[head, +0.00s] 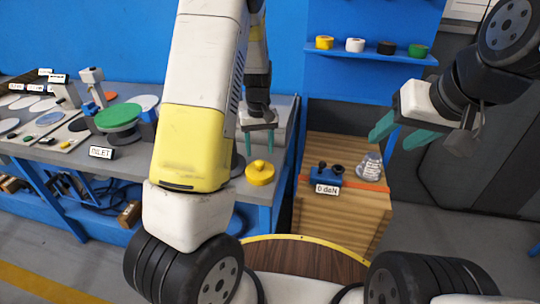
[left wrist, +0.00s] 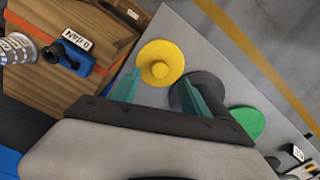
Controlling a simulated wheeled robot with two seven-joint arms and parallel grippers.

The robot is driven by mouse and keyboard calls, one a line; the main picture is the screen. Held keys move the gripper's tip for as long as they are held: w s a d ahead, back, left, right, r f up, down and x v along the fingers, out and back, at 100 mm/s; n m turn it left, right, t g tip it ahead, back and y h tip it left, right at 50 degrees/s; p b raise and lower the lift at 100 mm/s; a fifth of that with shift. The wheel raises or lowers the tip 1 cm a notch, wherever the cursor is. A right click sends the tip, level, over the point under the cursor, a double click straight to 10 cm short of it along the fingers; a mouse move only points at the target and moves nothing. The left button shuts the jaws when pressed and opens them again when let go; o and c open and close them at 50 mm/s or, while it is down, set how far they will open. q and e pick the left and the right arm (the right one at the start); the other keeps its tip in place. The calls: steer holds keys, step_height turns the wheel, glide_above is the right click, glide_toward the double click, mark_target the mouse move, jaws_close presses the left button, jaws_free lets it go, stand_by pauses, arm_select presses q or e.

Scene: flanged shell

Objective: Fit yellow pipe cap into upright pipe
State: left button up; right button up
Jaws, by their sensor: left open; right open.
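The yellow pipe cap (head: 260,173), a round disc with a raised knob, lies near the right end of the grey table. It also shows in the left wrist view (left wrist: 160,62), just beyond the fingertips. My left gripper (head: 259,144) is open and empty, behind the cap in the head view; its teal fingers also show in the left wrist view (left wrist: 163,92). A dark grey round thing (left wrist: 182,94) beside the cap is partly hidden by a finger. I cannot tell whether it is the upright pipe.
A green disc (head: 118,117) stands on the grey table (head: 75,160) at left, among several flat discs. Right of the table, a wooden crate (head: 340,215) carries a blue device (head: 327,176) and a ribbed metal cone (head: 370,167). A blue shelf (head: 370,57) holds coloured rolls.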

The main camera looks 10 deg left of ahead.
mark_target(260, 161)
arm_select(q)
step_height(260, 161, down, 7)
steer(key=shift+w+f, duration=0.1)
steer(key=shift+w, duration=0.05)
jaws_close()
stand_by(0.4)
